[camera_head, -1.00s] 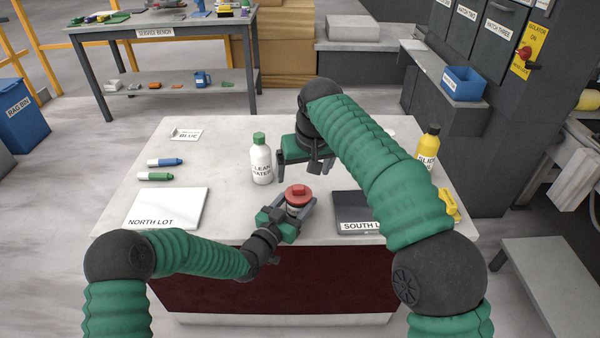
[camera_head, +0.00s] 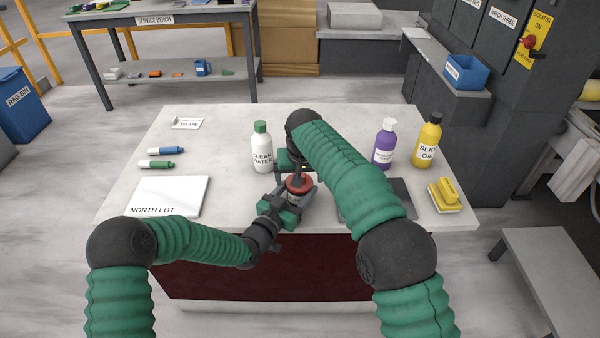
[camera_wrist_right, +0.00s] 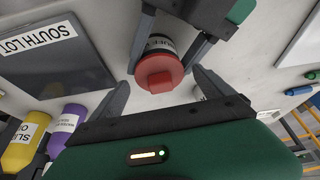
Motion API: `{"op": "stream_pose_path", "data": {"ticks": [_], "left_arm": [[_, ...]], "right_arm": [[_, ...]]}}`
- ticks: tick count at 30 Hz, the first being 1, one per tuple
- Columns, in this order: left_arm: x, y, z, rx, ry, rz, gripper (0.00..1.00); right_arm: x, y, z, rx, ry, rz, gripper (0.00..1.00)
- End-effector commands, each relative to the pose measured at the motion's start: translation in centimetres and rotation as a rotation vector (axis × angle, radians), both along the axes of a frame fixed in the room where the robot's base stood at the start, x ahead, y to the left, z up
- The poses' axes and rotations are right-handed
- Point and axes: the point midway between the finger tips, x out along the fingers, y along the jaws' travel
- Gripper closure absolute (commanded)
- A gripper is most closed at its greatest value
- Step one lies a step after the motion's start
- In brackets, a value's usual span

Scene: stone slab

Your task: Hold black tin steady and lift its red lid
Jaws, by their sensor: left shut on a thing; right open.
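The black tin (camera_wrist_right: 160,42) stands on the stone slab with its red lid (camera_head: 299,184) on. The lid also shows in the right wrist view (camera_wrist_right: 158,73), with a raised red knob. My left gripper (camera_head: 296,197) is shut on the tin's body, its fingers on either side below the lid. My right gripper (camera_wrist_right: 160,88) is open and empty, with its fingers spread either side of the lid's near end and apart from it. In the head view, the right arm hides much of that gripper, close behind and above the lid.
A clean water bottle (camera_head: 262,150) stands just left of the right gripper. A dark South Lot plate (camera_wrist_right: 50,58) lies right of the tin, partly behind my right arm. A purple bottle (camera_head: 384,148), yellow oil bottle (camera_head: 427,142) and yellow brush (camera_head: 446,196) are farther right. A white North Lot plate (camera_head: 168,195) lies left.

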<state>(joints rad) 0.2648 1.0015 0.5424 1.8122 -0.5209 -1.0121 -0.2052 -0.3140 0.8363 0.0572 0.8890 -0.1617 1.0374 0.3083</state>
Motion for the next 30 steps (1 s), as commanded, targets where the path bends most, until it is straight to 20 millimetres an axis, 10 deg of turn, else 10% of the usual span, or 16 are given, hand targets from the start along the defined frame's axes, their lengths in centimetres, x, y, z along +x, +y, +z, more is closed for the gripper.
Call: {"op": "stream_pose_path", "data": {"ticks": [5, 19, 20, 30], "left_arm": [[0.00, 0.00, 0.00, 0.000, 0.000, 0.000, 1.00], [0.01, -0.01, 0.00, 0.000, 0.000, 0.000, 1.00], [0.01, -0.01, 0.00, 0.000, 0.000, 0.000, 1.00], [0.02, 0.01, 0.00, 0.000, 0.000, 0.000, 1.00]], "right_arm": [[-0.01, 0.00, 0.02, 0.000, 0.000, 0.000, 0.12], [-0.02, -0.01, 0.03, 0.000, 0.001, 0.000, 0.73], [-0.02, -0.01, 0.03, 0.000, 0.001, 0.000, 0.38], [-0.02, -0.01, 0.03, 0.000, 0.001, 0.000, 0.82]]}}
